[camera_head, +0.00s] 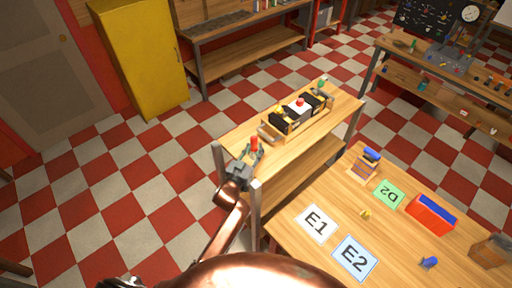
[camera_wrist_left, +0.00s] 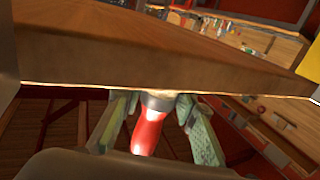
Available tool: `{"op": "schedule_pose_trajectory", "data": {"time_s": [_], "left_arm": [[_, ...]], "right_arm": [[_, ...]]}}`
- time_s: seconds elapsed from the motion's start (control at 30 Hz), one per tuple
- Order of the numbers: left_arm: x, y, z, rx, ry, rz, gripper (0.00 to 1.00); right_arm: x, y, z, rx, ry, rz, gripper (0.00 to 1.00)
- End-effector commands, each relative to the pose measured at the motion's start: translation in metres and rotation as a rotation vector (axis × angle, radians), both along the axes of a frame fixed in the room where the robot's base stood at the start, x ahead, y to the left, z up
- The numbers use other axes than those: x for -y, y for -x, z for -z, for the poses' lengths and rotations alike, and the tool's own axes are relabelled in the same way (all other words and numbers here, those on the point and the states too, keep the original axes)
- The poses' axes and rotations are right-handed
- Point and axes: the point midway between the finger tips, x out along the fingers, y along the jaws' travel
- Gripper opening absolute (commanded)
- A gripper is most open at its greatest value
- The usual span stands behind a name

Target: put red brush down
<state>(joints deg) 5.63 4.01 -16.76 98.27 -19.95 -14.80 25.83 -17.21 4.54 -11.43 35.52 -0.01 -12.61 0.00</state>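The red brush (camera_head: 254,144) shows as a small upright red piece at my left gripper (camera_head: 244,168), by the near left end of a wooden bench (camera_head: 240,132). In the left wrist view the red brush (camera_wrist_left: 148,132) with its grey collar (camera_wrist_left: 158,101) sits between the two green-grey fingers of my left gripper (camera_wrist_left: 158,108). The fingertips close in on the collar. A thick wooden edge (camera_wrist_left: 150,65) lies just beyond the brush and hides its far end. I cannot tell whether the brush touches the wood. My right gripper is not in view.
A wooden tool carrier (camera_head: 290,126) stands on the bench. Bench posts rise close to my left gripper. The near right table (camera_head: 290,240) holds cards E1 (camera_head: 316,223), E2 (camera_head: 354,257) and D2 (camera_head: 388,194), and a red-blue bin (camera_head: 432,212). A yellow cabinet (camera_head: 140,55) stands behind.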

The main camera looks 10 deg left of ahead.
Motion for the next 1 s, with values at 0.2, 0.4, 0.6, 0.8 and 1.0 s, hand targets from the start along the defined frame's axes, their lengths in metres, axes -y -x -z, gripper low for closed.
{"op": "schedule_pose_trajectory", "data": {"time_s": [0.2, 0.4, 0.6, 0.8, 1.0], "left_arm": [[0.0, 0.0, 0.0, 0.0, 0.0, 0.0, 0.38], [0.0, 0.0, -0.001, 0.0, 0.0, 0.0, 0.42], [0.0, 0.0, -0.005, 0.002, 0.0, 0.001, 0.42], [-0.007, 0.028, -0.002, -0.001, 0.0, -0.001, 0.42], [-0.016, 0.071, -0.003, -0.001, -0.001, 0.0, 0.42]], "right_arm": [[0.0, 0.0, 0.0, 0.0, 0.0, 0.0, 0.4], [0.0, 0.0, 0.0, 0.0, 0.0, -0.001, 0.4], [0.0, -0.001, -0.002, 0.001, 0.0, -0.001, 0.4], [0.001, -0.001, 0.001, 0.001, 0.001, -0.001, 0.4], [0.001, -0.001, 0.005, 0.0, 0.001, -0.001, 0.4]]}}
